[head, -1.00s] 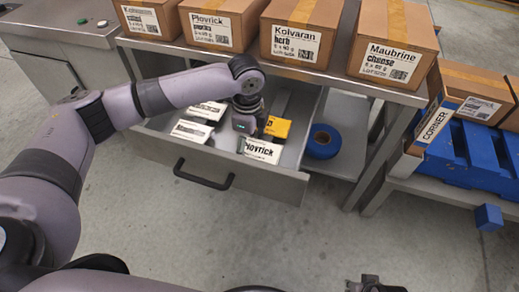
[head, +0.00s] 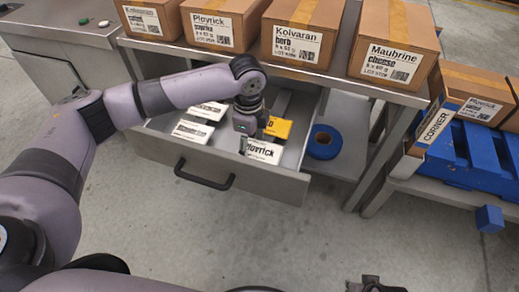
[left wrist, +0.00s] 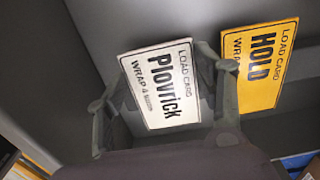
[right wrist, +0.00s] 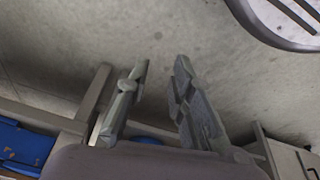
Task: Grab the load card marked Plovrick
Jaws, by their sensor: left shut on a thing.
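The Plovrick load card (head: 265,153) is white with black print and is in the open drawer, near its front right. In the left wrist view the card (left wrist: 163,90) lies between the two fingers of my left gripper (left wrist: 160,78), which is shut on its side edges. In the head view my left gripper (head: 244,146) reaches down into the drawer and a finger covers the card's left end. My right gripper (right wrist: 161,72) is empty with its fingers apart, over the floor.
A yellow HOLD card (left wrist: 262,65) lies close beside the Plovrick card. Other white cards (head: 195,131) sit at the drawer's left. The drawer front (head: 180,160) has a dark handle. Boxes (head: 297,45) line the bench above. A blue roll (head: 322,142) is right of the drawer.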

